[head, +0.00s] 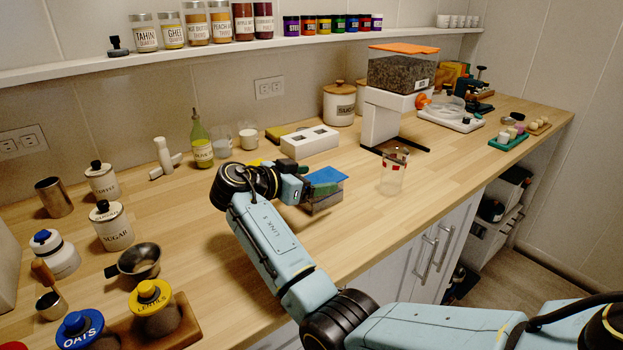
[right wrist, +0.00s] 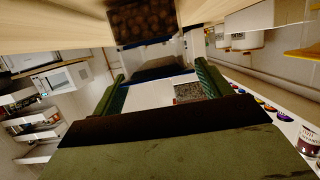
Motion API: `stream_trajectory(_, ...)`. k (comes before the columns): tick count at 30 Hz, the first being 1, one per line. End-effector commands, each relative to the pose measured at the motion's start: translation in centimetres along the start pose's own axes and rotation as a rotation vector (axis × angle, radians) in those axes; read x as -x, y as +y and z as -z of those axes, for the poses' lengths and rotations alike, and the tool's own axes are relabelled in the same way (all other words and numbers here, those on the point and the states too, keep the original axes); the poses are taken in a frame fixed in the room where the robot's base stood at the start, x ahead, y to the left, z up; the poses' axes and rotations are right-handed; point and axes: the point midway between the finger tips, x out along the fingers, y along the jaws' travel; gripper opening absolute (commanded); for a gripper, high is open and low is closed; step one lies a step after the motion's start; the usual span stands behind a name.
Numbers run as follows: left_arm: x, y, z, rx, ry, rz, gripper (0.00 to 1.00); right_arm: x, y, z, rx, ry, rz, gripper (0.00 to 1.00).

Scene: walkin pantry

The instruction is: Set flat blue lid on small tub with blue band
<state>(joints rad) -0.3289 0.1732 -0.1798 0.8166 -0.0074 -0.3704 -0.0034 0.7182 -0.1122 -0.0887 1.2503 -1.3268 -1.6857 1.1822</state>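The blue band is mostly hidden by the gripper. My left gripper is not in view.
A clear jar with red marks (head: 393,172) stands just right of the tub. A white grinder (head: 385,120) with an orange top stands behind.

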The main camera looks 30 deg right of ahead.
Motion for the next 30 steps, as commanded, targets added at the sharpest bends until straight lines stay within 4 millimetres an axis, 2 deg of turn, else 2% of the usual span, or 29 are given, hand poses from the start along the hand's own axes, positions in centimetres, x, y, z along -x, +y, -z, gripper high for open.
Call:
stream_trajectory(12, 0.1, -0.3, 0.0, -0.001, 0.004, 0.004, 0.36, 0.1, 0.0, 0.2, 0.0, 0.0, 0.0, 0.83)
stream_trajectory(16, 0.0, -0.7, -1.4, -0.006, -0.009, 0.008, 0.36, 0.2, 0.0, 0.7, 0.0, 0.0, 0.0, 0.83)
stream_trajectory(24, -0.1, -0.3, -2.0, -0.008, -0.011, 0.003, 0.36, 6.9, -0.1, 0.5, 0.0, -0.003, 0.004, 0.83)
stream_trajectory(30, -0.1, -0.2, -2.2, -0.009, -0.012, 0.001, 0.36, 10.5, -0.1, 0.5, 0.001, -0.001, 0.001, 0.83)
